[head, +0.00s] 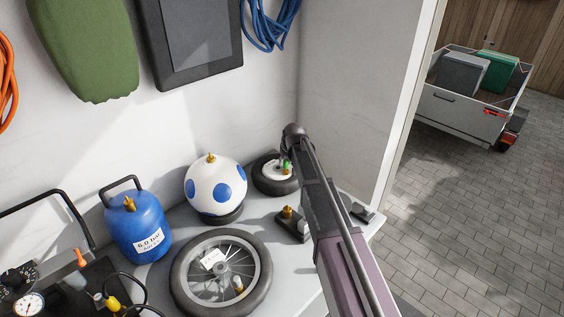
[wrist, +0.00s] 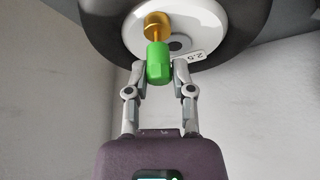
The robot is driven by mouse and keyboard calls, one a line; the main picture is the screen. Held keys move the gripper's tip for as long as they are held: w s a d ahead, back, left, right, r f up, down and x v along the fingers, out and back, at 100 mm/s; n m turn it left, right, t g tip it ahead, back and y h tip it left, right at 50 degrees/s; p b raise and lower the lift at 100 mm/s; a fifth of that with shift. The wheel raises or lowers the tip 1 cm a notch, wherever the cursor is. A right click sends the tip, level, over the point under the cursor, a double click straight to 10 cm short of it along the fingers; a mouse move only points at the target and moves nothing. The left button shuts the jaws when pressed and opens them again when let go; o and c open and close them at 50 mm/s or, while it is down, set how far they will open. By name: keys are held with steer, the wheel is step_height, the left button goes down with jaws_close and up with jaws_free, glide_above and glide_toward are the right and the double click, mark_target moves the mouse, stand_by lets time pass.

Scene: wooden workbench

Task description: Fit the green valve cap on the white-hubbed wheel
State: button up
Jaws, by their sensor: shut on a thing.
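The green valve cap (wrist: 158,64) is between the two fingertips of my gripper (wrist: 158,73), which is shut on it. The cap also shows as a small green spot in the head view (head: 285,167). The white-hubbed wheel (wrist: 203,17) has a black tyre and a brass valve (wrist: 157,24). In the wrist view the cap lines up with the valve's narrow stem and appears to meet it; I cannot tell how far it is on. In the head view the wheel (head: 265,185) lies flat at the back of the bench, partly hidden by my gripper (head: 286,160).
A white ball with blue spots (head: 201,183) stands left of the wheel. A spoked wheel (head: 178,268) lies in front, and a blue tank (head: 139,238) stands further left. A dark block with brass fittings (head: 293,229) sits close beside my arm. The wall is just behind.

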steer(key=shift+f+b, duration=0.7)
steer(key=shift+f, duration=0.05)
stand_by(1.2)
stand_by(0.3)
steer(key=o, duration=0.8)
steer(key=o, duration=0.4)
steer(key=shift+r, duration=0.15)
steer(key=shift+r+p, duration=4.4)
steer(key=shift+p, duration=0.15)
